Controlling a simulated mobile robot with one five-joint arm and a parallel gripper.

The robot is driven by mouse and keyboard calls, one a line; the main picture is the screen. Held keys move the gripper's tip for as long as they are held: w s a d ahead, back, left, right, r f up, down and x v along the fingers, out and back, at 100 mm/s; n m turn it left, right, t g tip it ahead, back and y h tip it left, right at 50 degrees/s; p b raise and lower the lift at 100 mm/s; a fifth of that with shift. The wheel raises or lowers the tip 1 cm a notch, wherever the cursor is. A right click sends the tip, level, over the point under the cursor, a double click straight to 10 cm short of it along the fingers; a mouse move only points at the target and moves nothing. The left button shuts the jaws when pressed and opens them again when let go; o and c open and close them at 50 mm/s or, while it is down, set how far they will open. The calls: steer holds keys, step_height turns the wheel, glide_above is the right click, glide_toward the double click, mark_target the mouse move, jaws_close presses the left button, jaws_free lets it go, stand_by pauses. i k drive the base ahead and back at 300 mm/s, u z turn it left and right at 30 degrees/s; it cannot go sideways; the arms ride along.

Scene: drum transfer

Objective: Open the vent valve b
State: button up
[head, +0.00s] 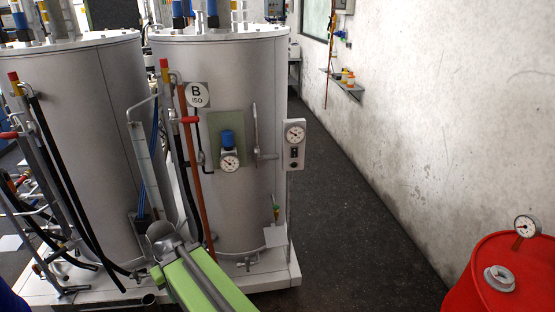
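No label shows which fitting is vent valve b. My green arm reaches up from the bottom edge. Its grey end (163,236) is in front of the tank's lower left, below the red handle and apart from it in the picture. The fingers cannot be made out.
A similar grey tank (85,150) stands at left, with pipes and black hoses around it. A red drum (500,275) is at lower right. The dark floor (355,225) between is clear.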

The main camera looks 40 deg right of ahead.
mark_target(269, 157)
steer(key=z, duration=0.45)
steer(key=i, duration=1)
steer(key=u, duration=0.1)
